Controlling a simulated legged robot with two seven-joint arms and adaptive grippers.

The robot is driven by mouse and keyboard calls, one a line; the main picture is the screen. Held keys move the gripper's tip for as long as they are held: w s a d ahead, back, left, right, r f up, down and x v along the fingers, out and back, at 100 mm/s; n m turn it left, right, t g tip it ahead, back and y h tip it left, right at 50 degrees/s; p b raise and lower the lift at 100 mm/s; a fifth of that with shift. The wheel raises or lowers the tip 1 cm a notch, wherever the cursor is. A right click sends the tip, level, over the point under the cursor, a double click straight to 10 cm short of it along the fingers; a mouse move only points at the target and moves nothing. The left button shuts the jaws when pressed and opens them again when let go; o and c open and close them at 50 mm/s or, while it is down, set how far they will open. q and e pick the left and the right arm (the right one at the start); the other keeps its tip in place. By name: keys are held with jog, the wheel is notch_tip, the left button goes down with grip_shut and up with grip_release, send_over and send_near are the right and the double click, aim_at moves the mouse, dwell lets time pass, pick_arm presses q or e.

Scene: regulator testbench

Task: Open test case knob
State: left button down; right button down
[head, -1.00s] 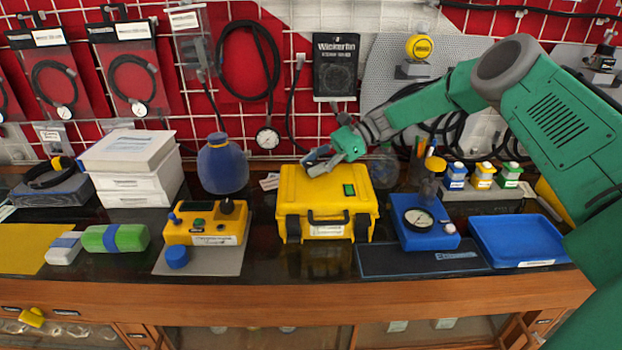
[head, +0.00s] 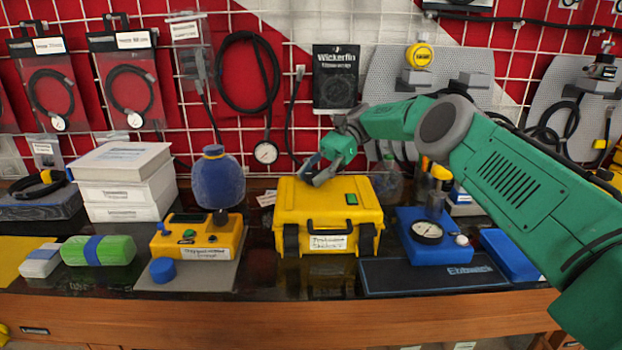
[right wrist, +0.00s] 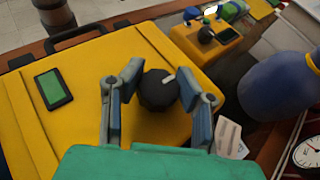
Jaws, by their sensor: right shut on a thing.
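The yellow test case (head: 330,208) stands closed on the bench, with a black front handle, two dark latches and a green label on its lid. My right gripper (head: 312,172) is at the rear left of the lid in the head view. In the right wrist view the black knob (right wrist: 158,91) with a white pointer mark sits on the lid of the case (right wrist: 85,85). The fingers of my right gripper (right wrist: 160,82) are on both sides of the knob and shut on it. The knob is hidden in the head view. My left gripper is not in view.
A yellow device (head: 197,238) on a grey mat and a blue bottle (head: 217,180) stand left of the case. A blue gauge unit (head: 432,238) and a dark mat (head: 435,273) are on the right. Pressure gauges and cables hang on the wall grid behind.

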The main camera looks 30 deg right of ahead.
jog(key=shift+d+f, duration=0.15)
jog(key=shift+f, duration=0.1)
jog(key=c, duration=1.3)
grip_release()
jog(key=shift+c, duration=0.2)
jog(key=shift+o, duration=1.1)
jog(key=shift+w+d, duration=0.1)
jog(key=shift+w+d+f, duration=0.1)
jog(key=shift+d, duration=0.1)
